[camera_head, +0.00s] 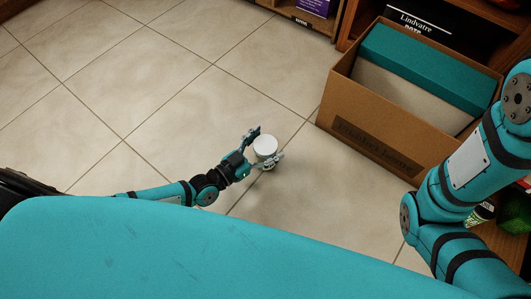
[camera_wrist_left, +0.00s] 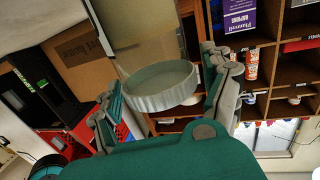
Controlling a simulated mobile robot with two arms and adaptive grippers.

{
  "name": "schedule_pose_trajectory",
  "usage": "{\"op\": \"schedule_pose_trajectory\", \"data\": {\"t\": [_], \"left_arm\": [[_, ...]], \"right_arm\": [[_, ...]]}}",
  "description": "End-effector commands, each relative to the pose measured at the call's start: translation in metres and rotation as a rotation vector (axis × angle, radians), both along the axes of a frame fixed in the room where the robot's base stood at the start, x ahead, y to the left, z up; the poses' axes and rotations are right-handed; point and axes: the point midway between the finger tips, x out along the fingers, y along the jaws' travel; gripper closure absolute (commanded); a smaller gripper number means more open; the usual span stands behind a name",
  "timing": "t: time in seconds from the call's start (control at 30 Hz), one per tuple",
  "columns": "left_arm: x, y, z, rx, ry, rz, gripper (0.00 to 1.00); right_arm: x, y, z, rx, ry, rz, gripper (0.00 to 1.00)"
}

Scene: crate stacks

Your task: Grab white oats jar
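A small white jar (camera_head: 265,146) shows in the head view above the tiled floor, its round white top facing up. My left gripper (camera_head: 265,149) has one finger on each side of it and appears shut on it. In the left wrist view the jar's pale, ribbed round part (camera_wrist_left: 160,88) sits between the two fingers of the left gripper (camera_wrist_left: 168,100). No label can be read on it, so I cannot tell its contents. My right arm comes down the right side of the head view; its gripper is not visible.
An open cardboard box (camera_head: 365,130) with a teal box (camera_head: 430,68) inside stands at the right. Wooden shelves (camera_head: 320,22) line the top; the wrist view shows a purple package (camera_wrist_left: 238,16) and a red-and-white bottle (camera_wrist_left: 252,64). The tiled floor (camera_head: 150,85) to the left is clear.

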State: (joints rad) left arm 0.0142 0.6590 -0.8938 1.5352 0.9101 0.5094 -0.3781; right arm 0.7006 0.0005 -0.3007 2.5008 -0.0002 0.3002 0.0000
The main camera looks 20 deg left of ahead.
Motion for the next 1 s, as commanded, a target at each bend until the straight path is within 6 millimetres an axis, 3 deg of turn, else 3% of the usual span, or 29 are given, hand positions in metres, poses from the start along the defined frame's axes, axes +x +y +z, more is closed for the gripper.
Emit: {"op": "schedule_pose_trajectory", "data": {"t": [0.07,0.53,1.0], "left_arm": [[0.0,0.0,0.0,0.0,0.0,0.0,0.31],[0.0,0.0,-0.001,0.0,0.001,0.0,0.92],[0.003,0.0,0.011,-0.002,-0.001,0.001,0.93]], "right_arm": [[0.0,0.0,0.0,0.0,0.0,0.0,0.59],[0.0,0.0,0.0,0.0,0.001,0.0,0.59],[0.001,0.0,0.011,0.0,0.002,-0.001,0.59]]}}
